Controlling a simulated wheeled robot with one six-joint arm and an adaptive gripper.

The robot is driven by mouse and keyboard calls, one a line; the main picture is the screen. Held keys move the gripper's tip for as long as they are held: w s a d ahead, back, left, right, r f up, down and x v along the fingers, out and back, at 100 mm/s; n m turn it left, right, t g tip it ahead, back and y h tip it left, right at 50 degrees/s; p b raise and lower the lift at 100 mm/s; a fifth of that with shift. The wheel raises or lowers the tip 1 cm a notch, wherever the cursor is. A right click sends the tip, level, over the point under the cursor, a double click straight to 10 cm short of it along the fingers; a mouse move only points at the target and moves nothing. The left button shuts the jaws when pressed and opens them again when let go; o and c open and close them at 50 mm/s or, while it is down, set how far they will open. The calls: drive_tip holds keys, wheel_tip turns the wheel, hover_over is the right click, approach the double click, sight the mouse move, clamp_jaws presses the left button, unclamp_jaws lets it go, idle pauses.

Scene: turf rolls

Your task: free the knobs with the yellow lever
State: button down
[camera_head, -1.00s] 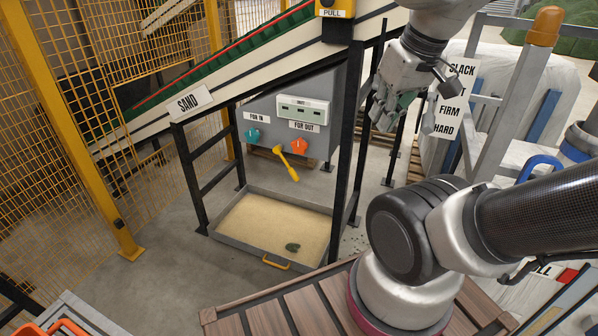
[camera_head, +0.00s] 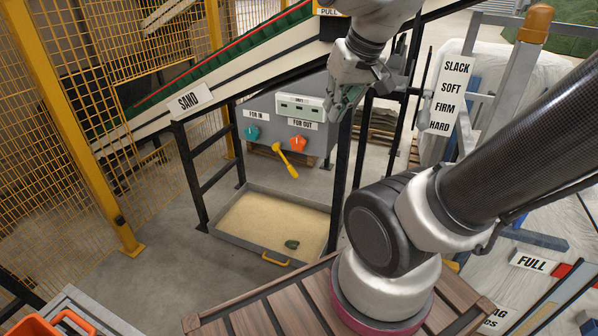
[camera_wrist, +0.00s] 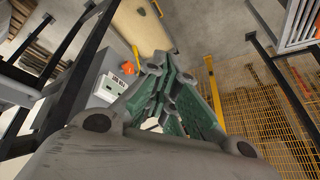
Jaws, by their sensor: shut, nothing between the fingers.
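The yellow lever (camera_head: 286,159) sits low on the front of the grey box (camera_head: 262,118), below the two knobs, with its handle slanting down to the right. A teal knob (camera_head: 251,132) is under the "FOR IN" label and an orange knob (camera_head: 298,143) under the "FOR OUT" label. My gripper (camera_head: 342,108) is shut and empty, up and to the right of the box, apart from lever and knobs. In the wrist view, the shut green-padded fingers (camera_wrist: 165,95) fill the middle, with the orange knob (camera_wrist: 128,68) and the yellow lever (camera_wrist: 136,57) beyond them.
A black frame post (camera_head: 340,185) stands between my arm's side and the sand tray (camera_head: 222,229). A yellow mesh fence (camera_head: 60,130) closes the left. Bare floor (camera_head: 165,225) lies left of the tray.

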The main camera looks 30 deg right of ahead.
sight(288, 165)
drive_tip(key=w+d+f+m+t+h, duration=0.15)
drive_tip(key=w+f+m, duration=0.25)
drive_tip(key=w+f, duration=0.65)
drive_tip(key=w+f+m+t, duration=0.3)
drive_tip(key=w+f+m, duration=0.3)
drive_tip(key=w, duration=0.8)
drive_tip(key=s+d+f+m+t+h, duration=0.1)
drive_tip(key=d+f+m+h, duration=0.1)
drive_tip(key=f, duration=0.8)
drive_tip(key=s+d+f+m+t+h, duration=0.1)
drive_tip(key=d+f+m+t+h, duration=0.1)
drive_tip(key=f, duration=0.7)
drive_tip(key=d+m, duration=0.1)
drive_tip(key=d, duration=0.1)
drive_tip(key=shift+d+f, duration=0.35)
drive_tip(key=a+f+x, duration=0.1)
drive_tip(key=a+x, duration=0.1)
drive_tip(key=x, duration=1)
drive_tip(key=shift+w, duration=0.6)
